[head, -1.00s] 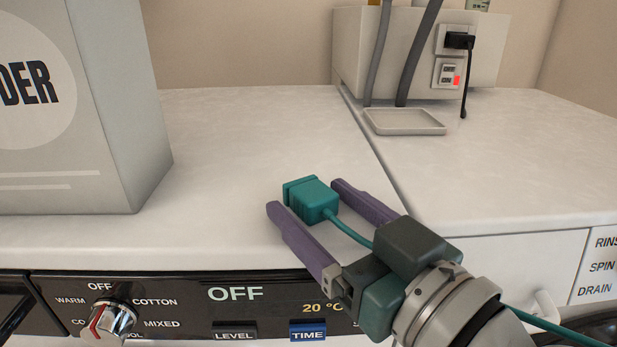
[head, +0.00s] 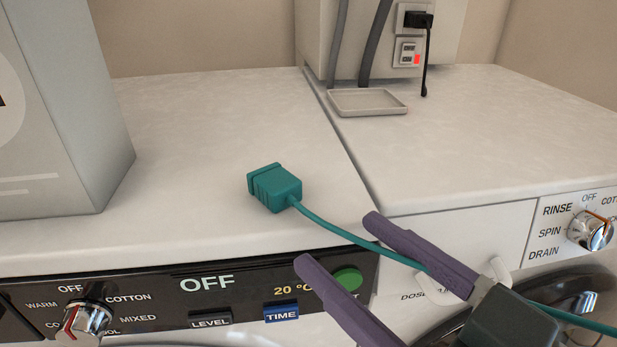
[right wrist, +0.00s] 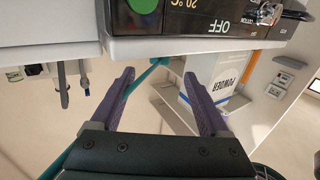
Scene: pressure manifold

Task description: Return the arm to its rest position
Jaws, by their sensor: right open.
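My left gripper is not in view.
A grey box (head: 65,120) stands on the left. A shallow tray (head: 367,110) sits at the back, below a socket panel with a black plug (head: 418,20). The front panel carries a knob (head: 85,320), a TIME button (head: 281,313) and a green button (head: 348,280).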

